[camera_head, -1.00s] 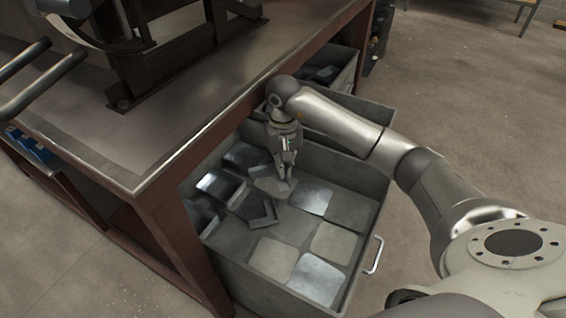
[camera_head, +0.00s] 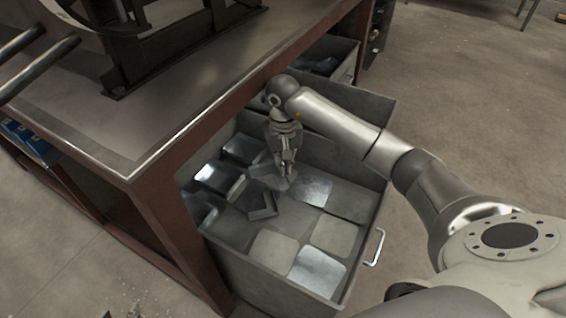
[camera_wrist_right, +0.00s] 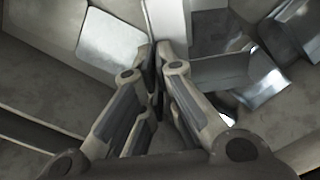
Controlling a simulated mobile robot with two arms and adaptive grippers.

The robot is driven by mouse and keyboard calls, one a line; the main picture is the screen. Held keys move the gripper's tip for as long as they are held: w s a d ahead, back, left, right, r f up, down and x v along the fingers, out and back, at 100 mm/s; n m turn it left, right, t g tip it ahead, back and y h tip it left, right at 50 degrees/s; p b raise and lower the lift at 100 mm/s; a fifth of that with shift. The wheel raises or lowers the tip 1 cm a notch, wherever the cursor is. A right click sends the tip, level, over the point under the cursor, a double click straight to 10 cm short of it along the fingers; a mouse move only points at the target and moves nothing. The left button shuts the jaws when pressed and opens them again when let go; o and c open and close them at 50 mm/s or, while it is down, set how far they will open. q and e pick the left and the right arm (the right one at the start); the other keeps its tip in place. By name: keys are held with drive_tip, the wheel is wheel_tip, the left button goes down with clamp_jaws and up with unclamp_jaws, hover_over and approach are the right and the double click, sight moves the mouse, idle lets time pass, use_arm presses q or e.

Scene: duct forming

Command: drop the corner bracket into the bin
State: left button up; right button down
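The bin is a grey, open drawer-like box (camera_head: 348,284) beside the workbench. Flat metal plates and angled brackets lie inside it. A dark angled bracket (camera_head: 262,205) lies near its middle, and brighter bent pieces (camera_head: 213,178) lie along its left side. My right gripper (camera_head: 286,181) points down inside the bin, low over the parts. In the right wrist view its fingertips (camera_wrist_right: 157,72) are close together, with a pale strip of metal (camera_wrist_right: 167,22) just beyond them. I cannot tell whether they grip that strip. My left gripper is not in view.
The steel-topped workbench (camera_head: 170,110) overhangs the bin's left side, with a dark frame on it. Another open drawer (camera_head: 318,60) lies farther back. A handle (camera_head: 376,247) sticks out from the bin's right side. The floor on the right is clear.

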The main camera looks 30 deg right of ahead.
drive_tip(key=c, duration=1.6)
unclamp_jaws()
drive_tip(key=shift+o, duration=0.2)
drive_tip(key=shift+r, duration=3.75)
